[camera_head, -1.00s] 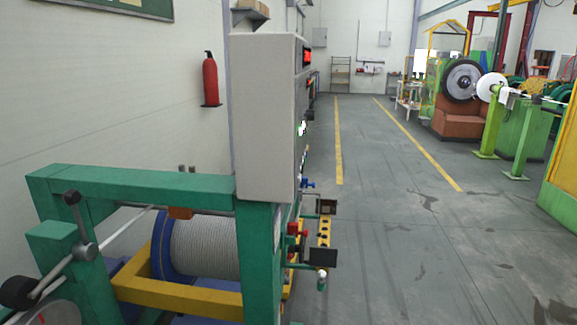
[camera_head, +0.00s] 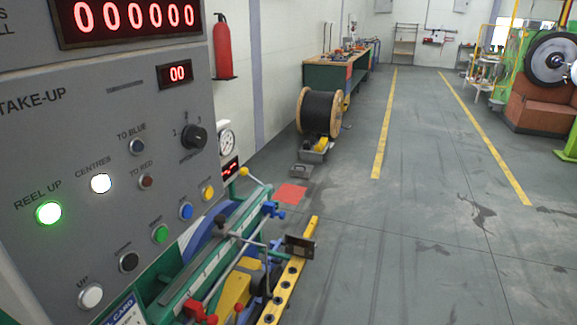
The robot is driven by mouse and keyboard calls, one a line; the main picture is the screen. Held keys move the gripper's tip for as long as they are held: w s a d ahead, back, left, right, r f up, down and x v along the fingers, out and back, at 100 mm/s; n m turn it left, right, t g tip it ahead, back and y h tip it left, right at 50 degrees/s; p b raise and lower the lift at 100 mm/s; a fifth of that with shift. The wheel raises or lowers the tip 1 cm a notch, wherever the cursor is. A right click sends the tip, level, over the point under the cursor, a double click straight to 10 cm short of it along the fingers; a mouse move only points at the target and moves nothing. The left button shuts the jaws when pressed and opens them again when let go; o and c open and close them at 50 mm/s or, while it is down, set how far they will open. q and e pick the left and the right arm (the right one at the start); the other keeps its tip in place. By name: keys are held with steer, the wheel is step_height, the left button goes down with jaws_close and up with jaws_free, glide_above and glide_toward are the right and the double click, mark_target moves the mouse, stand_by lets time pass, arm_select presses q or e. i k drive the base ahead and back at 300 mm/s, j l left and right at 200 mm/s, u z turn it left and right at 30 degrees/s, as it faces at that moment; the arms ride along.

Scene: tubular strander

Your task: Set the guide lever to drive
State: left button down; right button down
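No guide lever can be picked out by a label. Several lever-like parts sit on the machine right of the take-up panel (camera_head: 110,120). One has a yellow knob (camera_head: 243,171), one a black knob (camera_head: 220,221), and a blue handle (camera_head: 271,209) is beside them. A red handle (camera_head: 195,311) is lower, near the bottom edge. Which of these is the guide lever, and its setting, I cannot tell. Neither of my grippers is in view.
The panel fills the left side, with a lit green button (camera_head: 49,212) and a rotary switch (camera_head: 194,137). A yellow perforated bar (camera_head: 288,283) juts along the aisle side. A cable reel (camera_head: 319,112) stands behind. The floor (camera_head: 420,220) to the right is clear.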

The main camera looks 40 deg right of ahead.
mark_target(244, 171)
steer(key=i+l, duration=0.1)
steer(key=l, duration=0.75)
steer(key=i+l+u, duration=0.1)
steer(key=l, duration=1.65)
steer(key=i+l, duration=0.1)
steer(key=i, duration=0.55)
steer(key=i+l, duration=0.1)
steer(key=l, duration=1.55)
steer(key=i+z, duration=0.05)
